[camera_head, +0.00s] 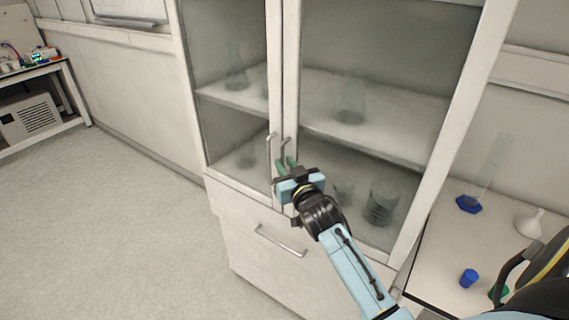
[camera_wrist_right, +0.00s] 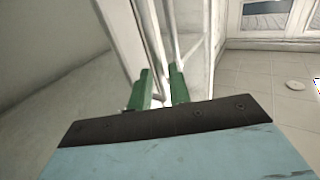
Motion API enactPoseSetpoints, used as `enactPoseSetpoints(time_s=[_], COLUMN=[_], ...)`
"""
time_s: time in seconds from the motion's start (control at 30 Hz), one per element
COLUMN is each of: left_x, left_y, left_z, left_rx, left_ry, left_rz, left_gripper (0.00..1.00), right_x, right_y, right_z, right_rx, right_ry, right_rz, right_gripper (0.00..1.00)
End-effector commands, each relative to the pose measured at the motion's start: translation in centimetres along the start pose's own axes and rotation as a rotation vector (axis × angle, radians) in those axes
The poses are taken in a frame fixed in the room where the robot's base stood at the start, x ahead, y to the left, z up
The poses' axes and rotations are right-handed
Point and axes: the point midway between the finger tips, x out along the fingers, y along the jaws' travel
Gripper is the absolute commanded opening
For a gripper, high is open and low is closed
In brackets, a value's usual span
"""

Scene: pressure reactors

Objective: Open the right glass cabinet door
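The right glass door (camera_head: 375,95) of the white cabinet looks shut, level with the left glass door (camera_head: 232,70). Its slim metal handle (camera_head: 284,150) is near the middle seam, beside the left door's handle (camera_head: 270,148). My right gripper (camera_head: 286,164) is at the lower part of the right door's handle. In the right wrist view its green fingers (camera_wrist_right: 160,90) are apart, with a metal bar (camera_wrist_right: 152,55) running down into the gap between them. I cannot tell whether either finger touches the bar. My left gripper is not in view.
Glass flasks and beakers stand on shelves behind the doors. A drawer with a handle (camera_head: 281,241) is below. A counter (camera_head: 440,262) at right holds a measuring cylinder (camera_head: 490,165), a funnel (camera_head: 531,223) and a blue item (camera_head: 468,278). The floor (camera_head: 110,220) at left is clear.

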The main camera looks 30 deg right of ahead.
Motion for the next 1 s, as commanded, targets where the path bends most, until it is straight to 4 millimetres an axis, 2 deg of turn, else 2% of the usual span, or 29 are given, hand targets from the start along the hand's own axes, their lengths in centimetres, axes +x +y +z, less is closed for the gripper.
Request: enactPoseSetpoints(time_s=[0.17, 0.43, 0.6, 1.0], left_x=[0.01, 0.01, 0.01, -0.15], left_y=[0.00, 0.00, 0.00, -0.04], left_z=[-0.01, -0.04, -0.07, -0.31], left_rx=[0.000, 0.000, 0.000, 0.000], left_ry=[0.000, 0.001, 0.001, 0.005], left_rz=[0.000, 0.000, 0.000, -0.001], left_gripper=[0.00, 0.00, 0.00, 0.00], right_x=[1.07, 1.15, 1.13, 1.10], right_y=[0.01, 0.01, 0.01, -0.19], right_z=[-0.03, -0.04, -0.03, -0.05], right_rx=[0.000, 0.000, 0.000, -0.001], right_ry=[0.001, 0.001, 0.001, 0.000], right_rz=[0.000, 0.000, 0.000, -0.009], right_gripper=[0.19, 0.19, 0.00, 0.00])
